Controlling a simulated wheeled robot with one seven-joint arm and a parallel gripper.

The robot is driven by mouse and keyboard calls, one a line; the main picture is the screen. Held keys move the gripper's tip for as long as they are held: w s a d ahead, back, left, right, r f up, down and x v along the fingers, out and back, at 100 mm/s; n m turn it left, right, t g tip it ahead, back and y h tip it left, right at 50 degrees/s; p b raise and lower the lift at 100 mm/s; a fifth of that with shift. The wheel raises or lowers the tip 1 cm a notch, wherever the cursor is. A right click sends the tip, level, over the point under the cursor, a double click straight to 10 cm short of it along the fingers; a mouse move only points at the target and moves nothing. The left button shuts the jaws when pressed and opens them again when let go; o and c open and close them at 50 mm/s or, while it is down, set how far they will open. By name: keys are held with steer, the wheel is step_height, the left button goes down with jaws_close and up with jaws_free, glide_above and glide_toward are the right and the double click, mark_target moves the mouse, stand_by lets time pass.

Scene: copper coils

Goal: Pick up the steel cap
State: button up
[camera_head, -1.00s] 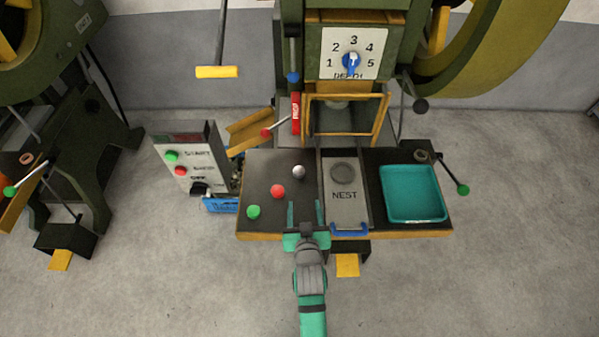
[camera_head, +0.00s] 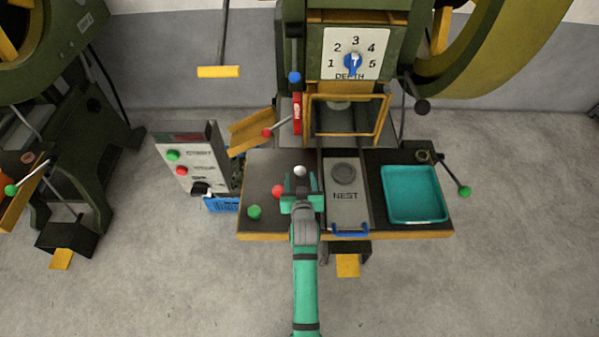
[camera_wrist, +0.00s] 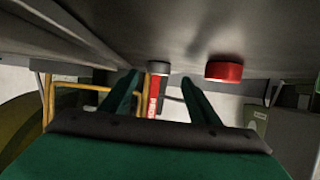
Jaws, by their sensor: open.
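The steel cap (camera_head: 300,171) is a small silver-grey round piece on the dark left part of the press table. In the wrist view the cap (camera_wrist: 159,67) shows in the gap between my fingertips, with its grey side visible. My gripper (camera_head: 301,180) is open, low over the table, with one finger on each side of the cap's line. The fingertips are at or just short of the cap; the exact depth is hard to tell. My gripper (camera_wrist: 159,82) shows empty in the wrist view.
A red cap (camera_head: 278,191) sits close left of my gripper, and a green cap (camera_head: 254,212) lies farther front left. The grey NEST plate (camera_head: 346,212) is to the right, then a teal tray (camera_head: 414,219). A control box (camera_head: 187,168) stands at the left.

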mark_target(301, 173)
steer(key=x, duration=0.3)
steer(key=shift+w+d+f, duration=0.1)
steer(key=shift+w+d, duration=0.05)
steer(key=shift+w, duration=0.1)
steer(key=shift+d, duration=0.15)
steer(key=shift+s, duration=0.1)
steer(key=c, duration=1.1)
steer(key=shift+c, duration=0.2)
